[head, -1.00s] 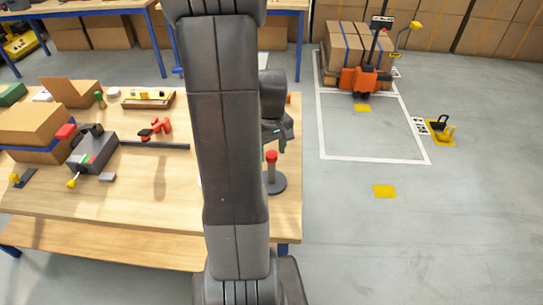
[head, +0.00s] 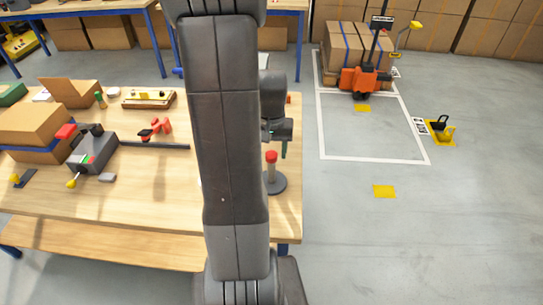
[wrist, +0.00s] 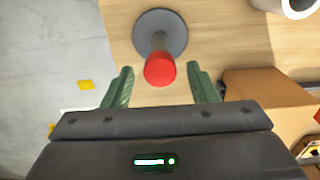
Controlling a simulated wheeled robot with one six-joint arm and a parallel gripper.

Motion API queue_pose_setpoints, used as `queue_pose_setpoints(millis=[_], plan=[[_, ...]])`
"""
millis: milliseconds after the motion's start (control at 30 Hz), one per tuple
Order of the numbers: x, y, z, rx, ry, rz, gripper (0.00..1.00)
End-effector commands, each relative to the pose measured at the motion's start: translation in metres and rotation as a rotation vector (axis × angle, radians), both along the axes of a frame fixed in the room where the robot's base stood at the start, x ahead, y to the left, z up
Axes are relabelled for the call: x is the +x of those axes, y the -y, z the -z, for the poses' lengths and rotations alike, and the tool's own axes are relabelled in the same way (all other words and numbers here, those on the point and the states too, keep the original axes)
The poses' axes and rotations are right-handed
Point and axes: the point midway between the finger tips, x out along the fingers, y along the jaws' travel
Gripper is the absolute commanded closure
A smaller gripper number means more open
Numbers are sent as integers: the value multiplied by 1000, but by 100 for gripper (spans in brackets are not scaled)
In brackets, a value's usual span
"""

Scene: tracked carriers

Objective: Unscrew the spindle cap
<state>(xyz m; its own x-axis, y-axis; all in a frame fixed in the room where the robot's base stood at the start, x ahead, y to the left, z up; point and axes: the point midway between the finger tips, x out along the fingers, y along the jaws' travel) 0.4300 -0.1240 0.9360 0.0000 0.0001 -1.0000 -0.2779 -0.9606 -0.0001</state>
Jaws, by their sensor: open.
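The spindle cap (head: 271,157) is red and sits on top of a grey spindle with a round dark base (head: 277,184) near the right edge of the workbench, just right of my arm. In the wrist view the red cap (wrist: 160,69) lies between and a little beyond the green fingertips. My gripper (wrist: 160,88) is open, with one finger on each side of the cap and a gap on both sides. In the head view my gripper (head: 284,149) is mostly hidden behind my wrist, and only a green finger shows near the cap.
The workbench (head: 160,215) also holds a grey device with a red part (head: 92,150), a dark bar (head: 155,145), a tray (head: 148,99) and cardboard boxes (head: 40,130). A white cylinder (wrist: 290,5) and a box (wrist: 268,105) show in the wrist view. Open floor lies right of the bench.

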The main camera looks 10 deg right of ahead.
Motion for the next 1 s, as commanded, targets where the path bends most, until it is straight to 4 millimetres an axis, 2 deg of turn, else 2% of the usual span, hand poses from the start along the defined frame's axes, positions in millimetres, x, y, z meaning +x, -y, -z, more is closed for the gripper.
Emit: queue_pose_setpoints(millis=[67,267,300,567,1000], plan=[[0,0,0,0,0,-1,47],[0,0,0,0,0,-1,85],[0,0,0,0,0,-1,86],[0,0,0,0,0,-61,86],[0,0,0,0,0,-547,86]])
